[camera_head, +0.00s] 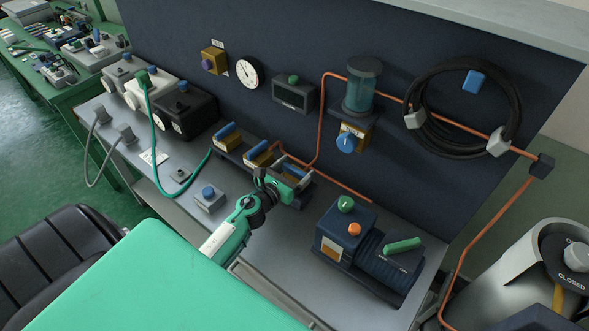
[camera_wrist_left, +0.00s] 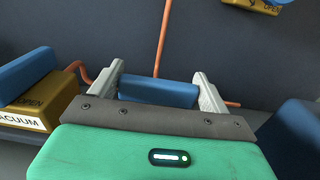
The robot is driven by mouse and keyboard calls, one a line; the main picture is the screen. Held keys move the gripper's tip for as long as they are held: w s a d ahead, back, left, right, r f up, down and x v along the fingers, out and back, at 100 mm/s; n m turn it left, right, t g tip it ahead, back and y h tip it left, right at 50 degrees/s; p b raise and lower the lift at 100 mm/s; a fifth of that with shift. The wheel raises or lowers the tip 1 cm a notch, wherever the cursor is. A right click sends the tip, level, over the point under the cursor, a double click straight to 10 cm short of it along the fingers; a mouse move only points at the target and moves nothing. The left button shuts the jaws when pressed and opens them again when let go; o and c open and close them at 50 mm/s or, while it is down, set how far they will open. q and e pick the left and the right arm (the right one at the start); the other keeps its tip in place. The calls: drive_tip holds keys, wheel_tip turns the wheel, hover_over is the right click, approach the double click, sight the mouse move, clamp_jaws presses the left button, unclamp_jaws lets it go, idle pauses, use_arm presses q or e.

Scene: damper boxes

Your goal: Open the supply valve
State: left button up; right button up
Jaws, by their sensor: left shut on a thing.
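A row of valves with blue lever handles stands on the bench at the foot of the dark panel. My left gripper (camera_head: 277,185) is at the right-hand valve (camera_head: 295,174) of this row. In the left wrist view its two grey fingers (camera_wrist_left: 158,90) are shut on that valve's blue handle (camera_wrist_left: 158,93), one on each side. The gripper hides this valve's body and any label on it. The valve beside it on the left has a blue handle (camera_wrist_left: 32,74) and a label reading VACUUM (camera_wrist_left: 20,118), with OPEN above. My right gripper is not in view.
A box with a green and an orange knob (camera_head: 345,238) stands right of the gripper. A grey box with a blue button (camera_head: 209,199) lies to its left. A copper pipe (camera_head: 321,120) runs up the panel. At far right is a cylinder with a knob marked CLOSED (camera_head: 576,258).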

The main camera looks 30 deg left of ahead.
use_arm(q)
drive_tip(key=o, duration=0.9)
drive_tip(key=shift+o, duration=0.2)
drive_tip(key=shift+s+f, duration=0.1)
drive_tip(key=shift+s, duration=0.2)
drive_tip(key=s+b, duration=0.4)
drive_tip(key=s, duration=0.9)
drive_tip(key=shift+a+b, duration=0.3)
drive_tip(key=shift+a, duration=0.15)
drive_tip(key=shift+s, duration=0.1)
